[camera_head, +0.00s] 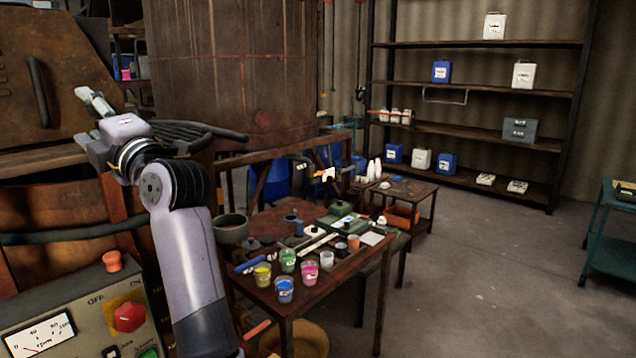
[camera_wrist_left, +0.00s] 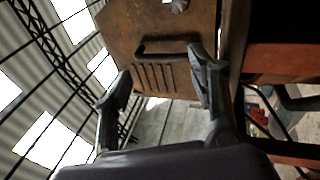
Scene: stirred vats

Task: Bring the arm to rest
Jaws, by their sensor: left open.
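My left arm rises from the bottom of the head view, bent at the elbow. My left gripper (camera_head: 88,94) is at its far end, in front of the rusty vat housing at upper left. In the left wrist view my left gripper (camera_wrist_left: 158,82) has its two fingers spread wide with nothing between them. Beyond the fingers is a rusty brown panel (camera_wrist_left: 188,30) with a handle and slots, apart from the fingertips as far as I can tell. My right gripper is in neither view.
A control box (camera_head: 85,310) with a gauge and red knob stands at lower left, near my arm. A wooden table (camera_head: 345,275) with several cups of coloured paint is right of the arm. A rack (camera_head: 480,88) stands at the back.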

